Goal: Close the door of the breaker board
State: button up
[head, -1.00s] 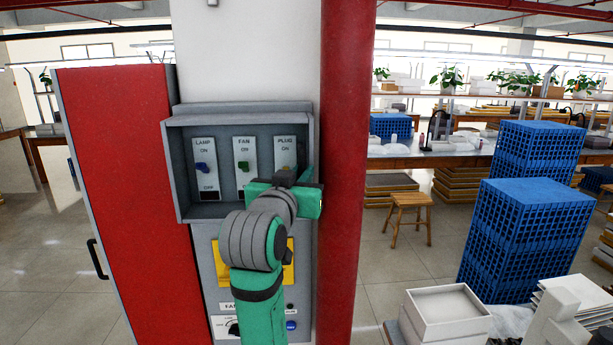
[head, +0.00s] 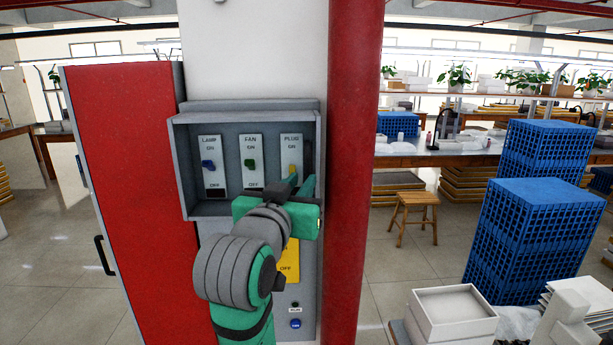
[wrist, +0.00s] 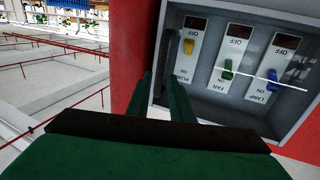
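The breaker board (head: 186,205) is a grey box with three levers: blue under LAMP (head: 208,165), green under FAN (head: 249,164) and yellow under PLUG (head: 292,169). A tall red door (head: 130,190) with a black handle (head: 104,256) stands swung open to the left, so the box front is uncovered. My gripper (head: 300,186) is at the box's lower right, just below the PLUG lever. In the wrist view, turned upside down, my gripper's two green fingers (wrist: 163,98) are apart beside the box's side wall, with no held object visible. Contact with the wall is unclear.
A red column (head: 352,150) stands close on the right of the board. A yellow panel (head: 291,262) lies below the box, partly behind my arm. Blue crates (head: 530,240), a stool (head: 414,212) and white boxes (head: 452,312) are farther right. Floor left of the door is clear.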

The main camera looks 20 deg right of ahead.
jog(key=shift+v, duration=2.05)
